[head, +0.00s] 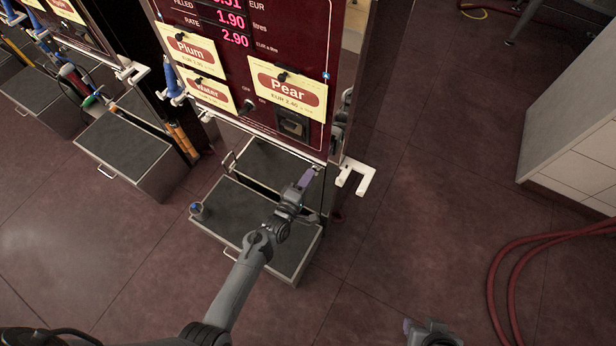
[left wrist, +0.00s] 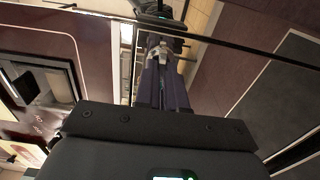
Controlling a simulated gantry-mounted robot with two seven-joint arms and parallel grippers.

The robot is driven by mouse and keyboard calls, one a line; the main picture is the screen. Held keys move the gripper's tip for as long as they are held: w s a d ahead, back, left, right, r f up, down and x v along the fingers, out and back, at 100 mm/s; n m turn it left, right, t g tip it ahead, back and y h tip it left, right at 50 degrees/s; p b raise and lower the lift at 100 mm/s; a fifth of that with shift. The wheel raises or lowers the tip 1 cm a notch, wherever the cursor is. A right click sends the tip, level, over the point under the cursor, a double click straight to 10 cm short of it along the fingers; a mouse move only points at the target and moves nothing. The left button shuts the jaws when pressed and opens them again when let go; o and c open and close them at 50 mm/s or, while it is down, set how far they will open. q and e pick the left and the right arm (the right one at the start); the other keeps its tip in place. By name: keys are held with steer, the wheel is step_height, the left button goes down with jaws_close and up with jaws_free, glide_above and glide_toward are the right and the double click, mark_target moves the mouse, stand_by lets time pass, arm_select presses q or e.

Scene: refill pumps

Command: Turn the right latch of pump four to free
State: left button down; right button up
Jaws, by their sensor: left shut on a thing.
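The pump (head: 250,60) with the dark red front and the Plum, Water and Pear labels stands at top centre. My left gripper (head: 308,176) reaches to its lower right corner. In the left wrist view the purple fingers (left wrist: 161,62) are shut on a small pale metallic piece (left wrist: 160,48), which seems to be the right latch. The fingers mostly cover it, so its angle cannot be told. No pump number is readable. My right gripper (head: 425,330) shows only in part at the bottom edge, away from the pump; its jaws are unclear.
A white hook bracket (head: 357,176) sticks out right of the pump. Below the pump is a grey-topped drawer box (head: 232,212) with a small cup (head: 199,211) on its left corner. A red hose (head: 505,265) lies on the right floor near a white cabinet (head: 575,125). Floor between is clear.

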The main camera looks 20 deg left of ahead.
stand_by(0.4)
arm_select(q)
steer(key=c, duration=1.2)
jaws_free()
steer(key=shift+s, duration=0.1)
steer(key=shift+s+a+p, duration=0.25)
steer(key=shift+s+p, duration=0.15)
steer(key=shift+s, duration=1.35)
steer(key=shift+s+a+p, duration=0.2)
steer(key=shift+s+p, duration=0.15)
steer(key=shift+s, duration=1.45)
steer(key=shift+s+a+p, duration=0.25)
steer(key=shift+s+p, duration=0.15)
steer(key=shift+s, duration=1.35)
